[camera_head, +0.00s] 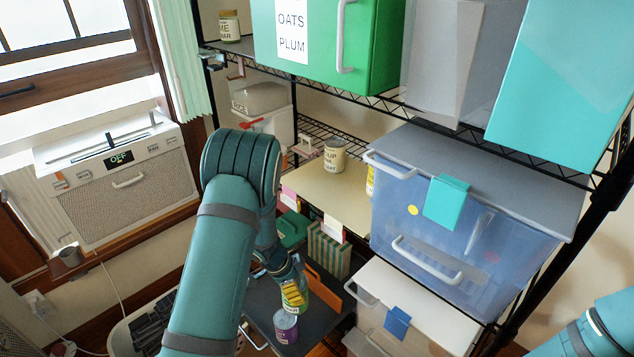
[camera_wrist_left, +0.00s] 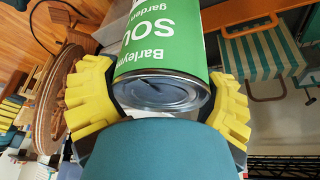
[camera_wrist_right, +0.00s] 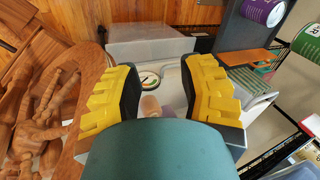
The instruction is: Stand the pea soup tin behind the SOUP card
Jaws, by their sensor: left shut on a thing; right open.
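My left gripper (camera_head: 291,290) is shut on a green tin (camera_head: 299,302), low in front of the shelf rack. In the left wrist view the green tin (camera_wrist_left: 160,45) sits between the yellow fingers, its label reading "SOU", "garden" upside down; whether it says pea is hidden. My right gripper (camera_wrist_right: 163,78) is open and empty; in the head view only its arm shows. A cream tin (camera_head: 334,154) stands on that shelf.
A purple tin (camera_head: 286,326) stands on a dark surface below the held tin. A blue clear bin (camera_head: 430,215) stands right of the middle shelf, a green box (camera_head: 370,50) above. A white bin (camera_head: 263,108) is behind left. The shelf's front part looks clear.

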